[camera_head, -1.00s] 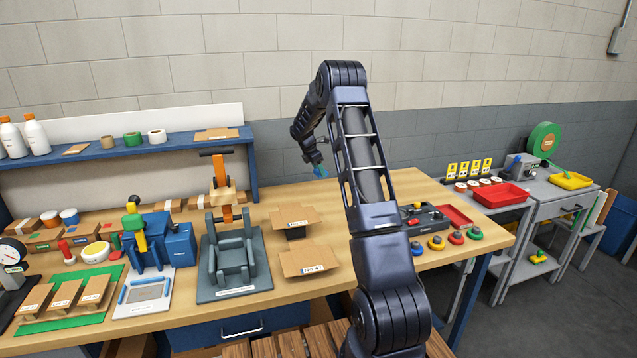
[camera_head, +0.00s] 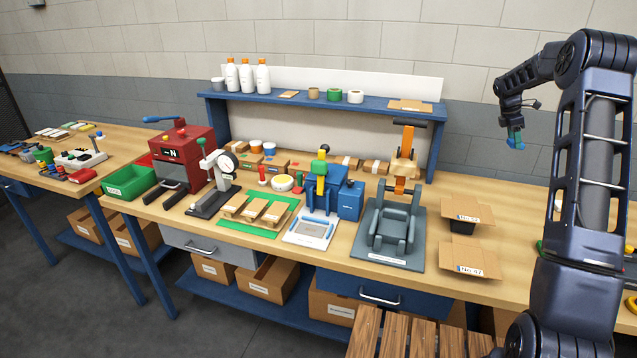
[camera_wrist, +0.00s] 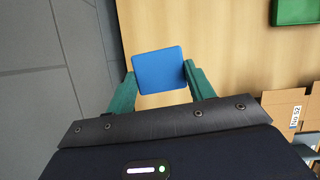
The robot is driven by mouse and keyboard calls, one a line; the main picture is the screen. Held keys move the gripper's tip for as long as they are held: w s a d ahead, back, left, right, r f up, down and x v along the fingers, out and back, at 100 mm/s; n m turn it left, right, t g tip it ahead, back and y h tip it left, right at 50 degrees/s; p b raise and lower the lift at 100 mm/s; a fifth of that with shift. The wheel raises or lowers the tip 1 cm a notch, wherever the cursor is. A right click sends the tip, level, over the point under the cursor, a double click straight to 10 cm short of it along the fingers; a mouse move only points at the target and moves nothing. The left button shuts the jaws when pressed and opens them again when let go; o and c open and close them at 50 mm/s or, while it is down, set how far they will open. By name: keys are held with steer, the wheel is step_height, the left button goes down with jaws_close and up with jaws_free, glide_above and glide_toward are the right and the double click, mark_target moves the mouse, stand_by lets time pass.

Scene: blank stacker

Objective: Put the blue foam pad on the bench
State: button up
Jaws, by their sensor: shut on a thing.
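My gripper (camera_head: 514,139) is at the end of my raised arm at the right of the head view, above the back of the wooden bench (camera_head: 345,222). In the wrist view my gripper (camera_wrist: 160,86) has its two green fingers shut on the blue foam pad (camera_wrist: 160,69), a flat square held between the tips. The bench top (camera_wrist: 220,45) shows below the pad in the wrist view, with the pad apart from it.
Open cardboard boxes (camera_head: 468,208) stand on the bench near my arm. A grey fixture (camera_head: 391,232) with an orange clamp stands left of them. A blue shelf (camera_head: 300,110) holds bottles and tape rolls. A green tray (camera_wrist: 296,10) lies at the wrist view's upper right.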

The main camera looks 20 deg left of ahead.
steer(key=s+a+r+m, duration=0.1)
steer(key=a+r, duration=0.3)
steer(key=a, duration=0.5)
steer(key=s+a+r+m+g, duration=0.1)
steer(key=a+r, duration=0.4)
steer(key=a, duration=0.5)
steer(key=a+r+m, duration=0.3)
steer(key=a+r, duration=0.1)
steer(key=a, duration=0.5)
steer(key=shift+s+a+r+g, duration=0.2)
steer(key=shift+s+a+g, duration=0.1)
steer(key=shift+s+g, duration=0.1)
steer(key=shift+s+a+r+n+t, duration=0.15)
steer(key=shift+s+a+r+n, duration=0.4)
steer(key=shift+s+a, duration=4.2)
steer(key=shift+s+a+r+n+t, duration=0.35)
steer(key=shift+s+a, duration=1.2)
steer(key=shift+a, duration=6.3)
steer(key=shift+s+a+r+n, duration=0.7)
steer(key=shift+s+a, duration=2.45)
steer(key=shift+a, duration=3.15)
steer(key=shift+w+d+f+n+t+y, duration=0.6)
steer(key=shift+w+f+n, duration=1.5)
steer(key=shift+f, duration=4.2)
steer(key=shift+w+d+f+n+t+y, duration=0.25)
steer(key=shift+w+f+n+t, duration=1.3)
steer(key=shift+f, duration=4.8)
steer(key=shift+w+d+f+n+t+y, duration=0.15)
steer(key=shift+w+d+f+n+y, duration=0.25)
steer(key=shift+w+f+n, duration=4.1)
